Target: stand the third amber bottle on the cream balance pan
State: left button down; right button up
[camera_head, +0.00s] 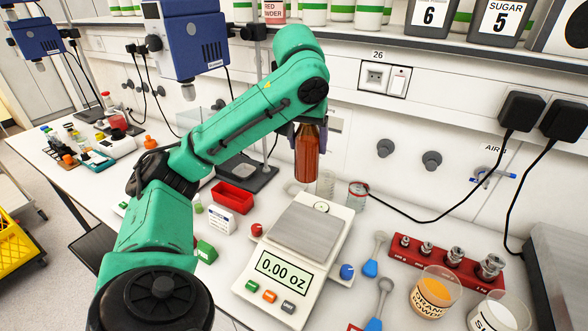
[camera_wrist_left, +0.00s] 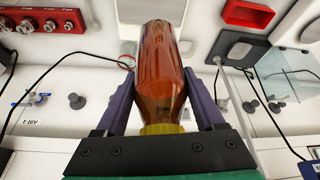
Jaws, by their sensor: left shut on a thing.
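My left gripper (camera_head: 309,127) is shut on an amber bottle (camera_head: 308,155) and holds it upright in the air. In the left wrist view the bottle (camera_wrist_left: 162,65) sits between the two purple fingers (camera_wrist_left: 161,88), its yellow cap (camera_wrist_left: 162,128) toward the gripper's palm. The cream balance (camera_head: 271,268) stands on the bench and reads 0.00 oz. Its square metal pan (camera_head: 306,228) is bare. In the head view the bottle shows just beyond the pan's far edge, apart from it. My right gripper is not in view.
A red weight block (camera_head: 432,265) and powder beakers (camera_head: 434,291) are at the right. A red tray (camera_head: 232,197) lies left. A dark-based stand (camera_head: 247,175) is behind the arm.

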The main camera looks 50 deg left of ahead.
aim_at(313, 165)
pick_arm(q)
jog(key=f, duration=0.2)
jog(key=d+f+b, duration=0.1)
jog(key=f, duration=0.1)
jog(key=d+f+b, duration=0.1)
jog(key=f, duration=0.1)
jog(key=shift+d+f, duration=0.15)
jog(key=shift+f, duration=0.15)
jog(key=f, duration=0.1)
jog(key=f+b, duration=0.1)
jog(key=f, duration=0.1)
jog(key=a+f, duration=0.1)
jog(key=f, duration=0.1)
jog(key=shift+f, duration=0.15)
notch_tip(313, 165, down, 5)
jog(key=shift+f+b, duration=0.1)
jog(key=shift+b, duration=0.45)
jog(key=shift+w, duration=0.1)
jog(key=shift+a+f, duration=0.1)
jog(key=shift+f, duration=0.15)
grip_release()
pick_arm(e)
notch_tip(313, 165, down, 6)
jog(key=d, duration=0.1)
pick_arm(q)
jog(key=shift+r, duration=0.15)
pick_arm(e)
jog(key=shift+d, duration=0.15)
